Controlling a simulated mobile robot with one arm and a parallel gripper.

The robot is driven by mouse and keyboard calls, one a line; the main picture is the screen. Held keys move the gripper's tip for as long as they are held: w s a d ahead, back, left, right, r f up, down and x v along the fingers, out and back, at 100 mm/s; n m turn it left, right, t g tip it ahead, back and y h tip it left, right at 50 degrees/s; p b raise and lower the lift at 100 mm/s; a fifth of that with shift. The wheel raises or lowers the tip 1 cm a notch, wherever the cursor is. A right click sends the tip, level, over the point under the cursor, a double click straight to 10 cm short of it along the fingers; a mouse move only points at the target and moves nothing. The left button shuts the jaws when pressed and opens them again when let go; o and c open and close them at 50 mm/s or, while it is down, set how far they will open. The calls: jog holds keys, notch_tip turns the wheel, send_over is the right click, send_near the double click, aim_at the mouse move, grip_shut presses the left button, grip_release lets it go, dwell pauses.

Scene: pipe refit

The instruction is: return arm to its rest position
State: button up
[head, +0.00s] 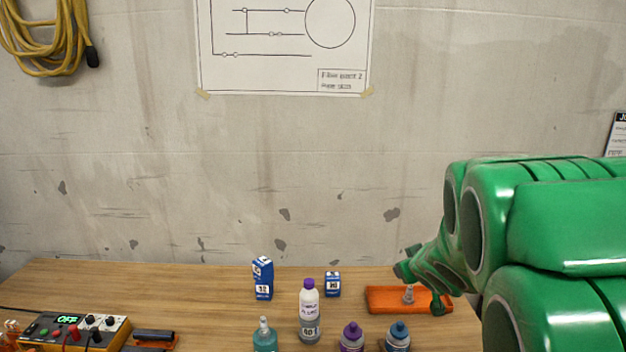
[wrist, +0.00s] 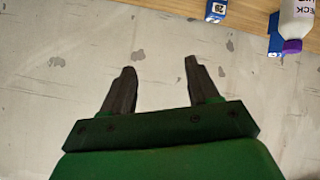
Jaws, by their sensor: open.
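My green arm reaches in from the right in the head view. My gripper (head: 424,283) is in front of the orange tray (head: 380,299) at the right end of the table. In the wrist view, the two dark fingers of my gripper (wrist: 160,80) stand wide apart. Nothing is between them; only the grey wall shows behind. A small grey-white fitting (head: 408,295) shows at the tray, close to the fingers; whether they touch cannot be told.
On the wooden table (head: 190,290) stand a tall blue box (head: 262,278), a small blue box (head: 333,285), a white bottle with purple cap (head: 309,310), a teal bottle (head: 264,338), a purple bottle (head: 352,338) and a blue bottle (head: 398,337). A meter (head: 75,331) sits at left.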

jog(key=s+d+r+m+g+h, duration=0.1)
jog(key=s+m+g+h, duration=0.15)
jog(key=s, duration=0.65)
jog(key=s+d+r+m+g+h, duration=0.1)
jog(key=s+d+m+g, duration=0.15)
jog(key=s, duration=0.75)
jog(key=s+a+f+g+y, duration=0.1)
jog(key=s+a, duration=0.4)
jog(key=s, duration=0.6)
jog(key=s+a+f+g+y, duration=0.1)
jog(key=s+a+g, duration=0.5)
jog(key=s, duration=0.6)
jog(key=shift+a+f+n+y, duration=0.25)
jog(key=shift+n+y, duration=0.15)
jog(key=shift+y, duration=0.45)
